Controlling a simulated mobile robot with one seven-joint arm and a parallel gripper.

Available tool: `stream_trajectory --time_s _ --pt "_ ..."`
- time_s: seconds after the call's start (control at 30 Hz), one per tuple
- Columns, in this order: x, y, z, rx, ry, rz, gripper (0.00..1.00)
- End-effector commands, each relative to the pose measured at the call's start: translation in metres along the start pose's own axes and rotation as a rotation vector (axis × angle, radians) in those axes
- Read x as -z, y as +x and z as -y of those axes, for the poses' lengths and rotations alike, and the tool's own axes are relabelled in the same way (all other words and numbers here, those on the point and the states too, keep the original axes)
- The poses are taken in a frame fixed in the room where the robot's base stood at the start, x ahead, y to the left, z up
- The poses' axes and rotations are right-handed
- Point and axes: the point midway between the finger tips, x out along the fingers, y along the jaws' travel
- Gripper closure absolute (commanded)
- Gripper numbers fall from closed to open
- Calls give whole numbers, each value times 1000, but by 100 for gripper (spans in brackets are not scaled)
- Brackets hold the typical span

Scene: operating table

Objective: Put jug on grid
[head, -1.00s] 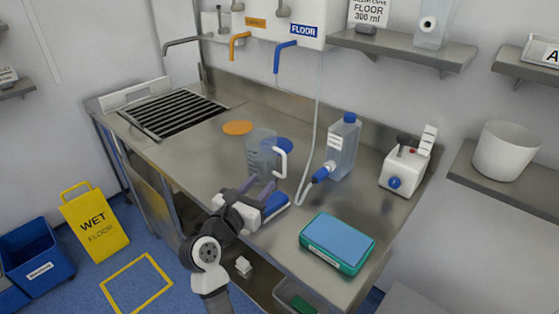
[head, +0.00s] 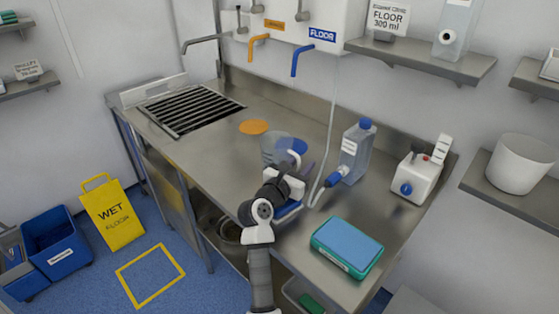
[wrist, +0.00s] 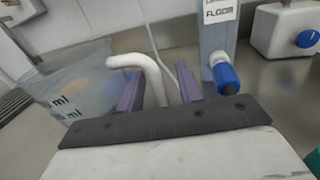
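The clear jug (head: 273,150) stands on the steel counter, with a blue part at its top right. In the wrist view the jug (wrist: 70,85) fills the left side, and its white handle (wrist: 138,63) curves down between my two purple fingers. My gripper (head: 298,166) is at the jug's right side in the head view. In the wrist view my gripper (wrist: 160,88) is open, its fingers apart on either side of the handle; contact is not clear. The grid (head: 190,107), dark slats in a steel frame, lies at the counter's left end.
An orange disc (head: 254,127) lies between jug and grid. A clear bottle with blue cap (head: 356,150), a white device (head: 416,180) and a teal-and-blue box (head: 347,247) stand to the right.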

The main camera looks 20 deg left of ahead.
Motion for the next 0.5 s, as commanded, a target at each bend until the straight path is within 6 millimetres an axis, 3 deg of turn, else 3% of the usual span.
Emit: stream_trajectory --time_s 0.33,0.5 --pt "0 9 0 -1 0 0 66" --pt "0 9 0 -1 0 0 88"
